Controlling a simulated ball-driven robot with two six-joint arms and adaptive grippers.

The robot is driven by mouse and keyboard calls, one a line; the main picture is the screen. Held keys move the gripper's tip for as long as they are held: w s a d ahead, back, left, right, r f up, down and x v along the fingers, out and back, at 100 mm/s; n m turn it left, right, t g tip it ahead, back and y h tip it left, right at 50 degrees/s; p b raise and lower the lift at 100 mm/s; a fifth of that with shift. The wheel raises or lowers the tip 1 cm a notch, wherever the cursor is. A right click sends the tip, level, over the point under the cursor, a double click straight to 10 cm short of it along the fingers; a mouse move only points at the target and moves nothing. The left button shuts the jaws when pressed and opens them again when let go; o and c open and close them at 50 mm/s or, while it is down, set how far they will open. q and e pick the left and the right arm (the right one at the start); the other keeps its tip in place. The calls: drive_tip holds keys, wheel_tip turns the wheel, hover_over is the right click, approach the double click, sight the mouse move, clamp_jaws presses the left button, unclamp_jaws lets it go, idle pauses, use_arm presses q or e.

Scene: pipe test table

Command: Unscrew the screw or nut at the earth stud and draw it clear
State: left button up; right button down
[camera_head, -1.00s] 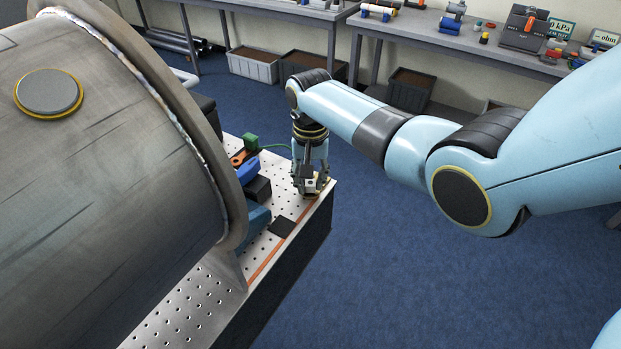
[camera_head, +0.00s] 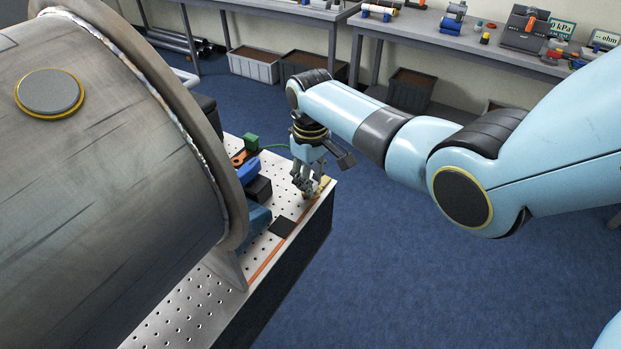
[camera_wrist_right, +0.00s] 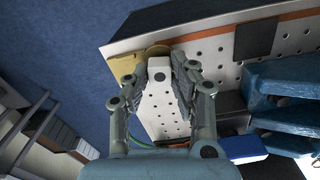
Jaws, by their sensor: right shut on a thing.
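My right gripper (camera_head: 309,190) points down at the far right corner of the perforated bench top. In the right wrist view its two jointed fingers (camera_wrist_right: 157,66) stand on either side of a pale block, with their tips close to a brass-coloured plate (camera_wrist_right: 126,68). The same yellowish plate (camera_head: 324,182) shows beside the fingertips in the head view. The gripper is shut on the small screw or nut at the earth stud. That piece and the stud are hidden by the fingers, so I cannot tell whether it is clear of the stud. My left gripper is out of view.
A large steel vessel (camera_head: 100,170) fills the left. A green wire (camera_head: 277,147) runs behind the gripper. Open blue floor (camera_head: 420,270) lies right.

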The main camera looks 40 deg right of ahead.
drive_tip(key=shift+s+n, duration=0.1)
drive_tip(key=shift+n, duration=0.3)
drive_tip(key=n, duration=0.4)
drive_tip(key=shift+n, duration=0.6)
drive_tip(key=n, duration=0.4)
drive_tip(key=shift+n, duration=0.6)
